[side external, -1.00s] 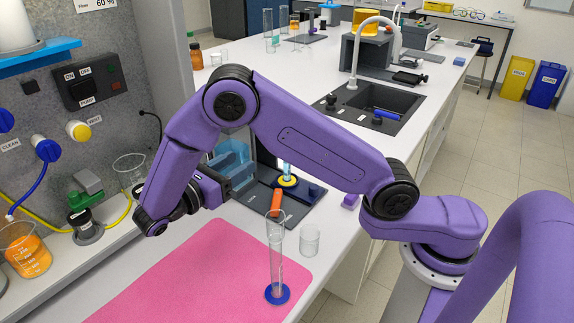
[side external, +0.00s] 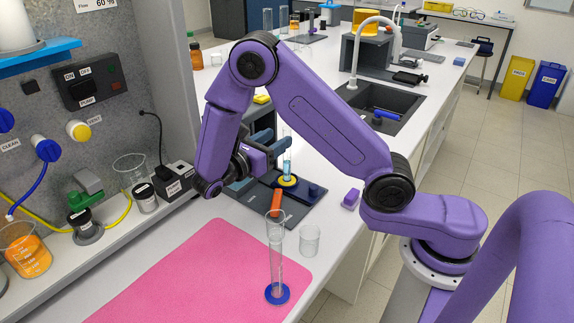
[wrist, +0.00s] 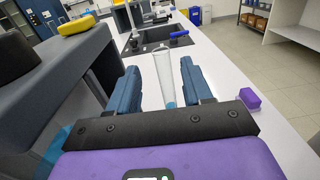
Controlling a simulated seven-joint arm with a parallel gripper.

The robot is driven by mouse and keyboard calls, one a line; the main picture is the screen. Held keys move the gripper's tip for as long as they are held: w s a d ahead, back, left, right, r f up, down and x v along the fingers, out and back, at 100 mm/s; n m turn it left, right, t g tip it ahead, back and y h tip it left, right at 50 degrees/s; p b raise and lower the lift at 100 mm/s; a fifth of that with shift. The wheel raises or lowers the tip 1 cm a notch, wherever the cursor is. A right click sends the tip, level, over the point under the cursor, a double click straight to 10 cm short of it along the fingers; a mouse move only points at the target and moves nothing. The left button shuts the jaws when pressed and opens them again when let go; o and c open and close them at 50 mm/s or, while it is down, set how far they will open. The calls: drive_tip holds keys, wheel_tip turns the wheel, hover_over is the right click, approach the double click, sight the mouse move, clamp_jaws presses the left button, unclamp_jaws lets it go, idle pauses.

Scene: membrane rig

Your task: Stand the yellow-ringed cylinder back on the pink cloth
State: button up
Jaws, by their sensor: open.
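The yellow-ringed cylinder (side external: 287,167) is clear with pale blue liquid low in it. It stands upright on the dark grey mat (side external: 305,213) behind the pink cloth. The pink cloth (side external: 190,270) lies flat on the white bench. My gripper (side external: 272,149) is open, level and beside the cylinder. In the wrist view the cylinder (wrist: 164,76) shows between the two blue fingers of my gripper (wrist: 161,80), with gaps on both sides. Its base is hidden there.
A clear blue-based cylinder (side external: 277,262) stands on the cloth's right edge. An empty beaker (side external: 310,240) stands to its right. An orange piece (side external: 276,203) and a purple block (side external: 350,199) are nearby. The cloth's middle is clear. The grey control panel (side external: 80,110) borders the left.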

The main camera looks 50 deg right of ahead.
sight(284, 133)
drive_tip(key=d, duration=0.5)
drive_tip(key=shift+s+r, duration=0.2)
drive_tip(key=shift+s, duration=0.1)
drive_tip(key=shift+a, duration=0.1)
clamp_jaws()
